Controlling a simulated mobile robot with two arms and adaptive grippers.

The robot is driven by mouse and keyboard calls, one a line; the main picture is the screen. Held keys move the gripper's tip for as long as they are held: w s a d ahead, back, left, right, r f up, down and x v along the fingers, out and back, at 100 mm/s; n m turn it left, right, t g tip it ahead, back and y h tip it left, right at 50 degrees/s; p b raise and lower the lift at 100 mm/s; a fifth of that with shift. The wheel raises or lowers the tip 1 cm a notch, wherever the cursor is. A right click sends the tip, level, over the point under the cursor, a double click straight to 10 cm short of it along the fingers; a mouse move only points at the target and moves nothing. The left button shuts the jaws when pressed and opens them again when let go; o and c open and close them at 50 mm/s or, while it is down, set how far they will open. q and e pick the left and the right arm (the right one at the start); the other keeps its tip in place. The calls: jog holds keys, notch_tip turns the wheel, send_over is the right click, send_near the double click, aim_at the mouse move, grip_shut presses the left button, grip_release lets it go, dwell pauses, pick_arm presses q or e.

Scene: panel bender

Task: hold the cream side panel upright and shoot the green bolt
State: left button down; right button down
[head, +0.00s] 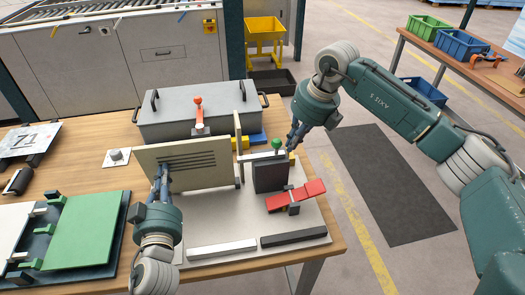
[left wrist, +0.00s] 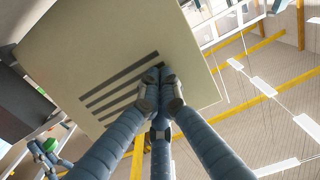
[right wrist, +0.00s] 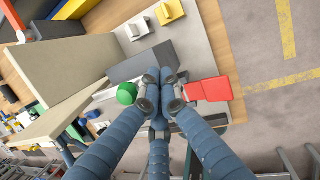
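The cream side panel (head: 205,165), a plate with dark slots, stands upright, leaning slightly, on the light fixture plate. It fills much of the left wrist view (left wrist: 100,55). My left gripper (head: 161,172) has its fingers together in front of the panel's slotted face; whether they press on it is unclear. The green bolt (head: 277,143) shows as a round knob above a dark block (head: 268,178); the right wrist view shows it too (right wrist: 127,93). My right gripper (head: 293,140) is beside the knob with its fingers together, not around it.
A second cream panel (head: 238,130) stands edge-on behind. A red lever (head: 300,195) lies right of the dark block. A grey lidded box (head: 190,118) stands behind; a green panel (head: 85,230) lies left. The floor mat (head: 390,180) beyond the table is clear.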

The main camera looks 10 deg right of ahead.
aim_at(279, 141)
pick_arm(q)
jog(key=shift+w, duration=1.05)
dwell(0.4)
pick_arm(e)
jog(key=shift+a, duration=2.95)
jog(key=shift+d, duration=0.8)
jog(key=shift+r, duration=4.05)
